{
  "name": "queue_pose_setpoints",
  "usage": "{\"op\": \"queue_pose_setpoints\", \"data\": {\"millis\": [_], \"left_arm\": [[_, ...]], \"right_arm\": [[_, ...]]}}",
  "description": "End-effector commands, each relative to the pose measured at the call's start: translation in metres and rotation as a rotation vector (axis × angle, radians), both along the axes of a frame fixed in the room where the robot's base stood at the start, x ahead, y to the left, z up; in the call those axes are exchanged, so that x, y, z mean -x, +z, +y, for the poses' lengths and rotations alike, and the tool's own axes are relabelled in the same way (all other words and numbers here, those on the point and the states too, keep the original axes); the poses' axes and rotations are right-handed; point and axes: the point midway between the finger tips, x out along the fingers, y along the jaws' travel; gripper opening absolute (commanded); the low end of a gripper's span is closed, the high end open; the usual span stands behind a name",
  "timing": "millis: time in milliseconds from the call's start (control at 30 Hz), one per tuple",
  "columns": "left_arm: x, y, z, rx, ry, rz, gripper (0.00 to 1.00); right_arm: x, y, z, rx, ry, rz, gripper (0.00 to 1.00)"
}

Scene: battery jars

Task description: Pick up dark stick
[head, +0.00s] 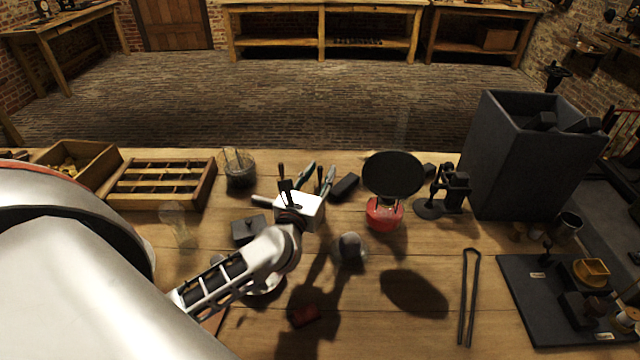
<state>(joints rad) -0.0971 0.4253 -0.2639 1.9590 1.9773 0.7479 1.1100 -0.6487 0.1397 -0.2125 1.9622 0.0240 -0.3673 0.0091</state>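Several dark stick-like things are in view, and I cannot tell which one the task names. Thin dark sticks (239,157) stand in a round jar (240,178) at the back left. Thick dark bars (541,121) lie in the top of a tall dark bin (515,165) at the right. My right gripper is not in view.
A dark two-pronged tool (463,298) lies on the table (430,335). A red-based stand with a black disc (393,174) is at centre back. A divided wooden tray (160,185) is at the left.

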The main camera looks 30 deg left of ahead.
Motion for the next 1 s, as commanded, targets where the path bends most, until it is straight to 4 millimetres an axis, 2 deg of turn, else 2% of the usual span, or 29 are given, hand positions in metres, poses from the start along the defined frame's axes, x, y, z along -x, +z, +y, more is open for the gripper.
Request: {"op": "queue_pose_setpoints", "data": {"millis": [200, 233, 333, 767, 1000], "left_arm": [[-0.001, 0.000, 0.000, 0.000, 0.000, 0.000, 0.29], [-0.001, 0.000, 0.000, 0.000, 0.000, 0.000, 0.27], [-0.001, 0.000, 0.000, 0.000, 0.000, 0.000, 0.01], [-0.001, 0.002, 0.000, 0.000, 0.000, -0.001, 0.00], [-0.001, 0.023, 0.000, -0.002, -0.001, -0.004, 0.00]], "right_arm": [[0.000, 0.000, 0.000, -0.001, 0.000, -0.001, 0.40], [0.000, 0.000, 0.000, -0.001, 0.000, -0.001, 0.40], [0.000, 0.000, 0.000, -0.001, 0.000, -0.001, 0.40], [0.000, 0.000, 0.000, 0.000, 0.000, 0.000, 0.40], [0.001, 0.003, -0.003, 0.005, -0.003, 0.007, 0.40]]}}
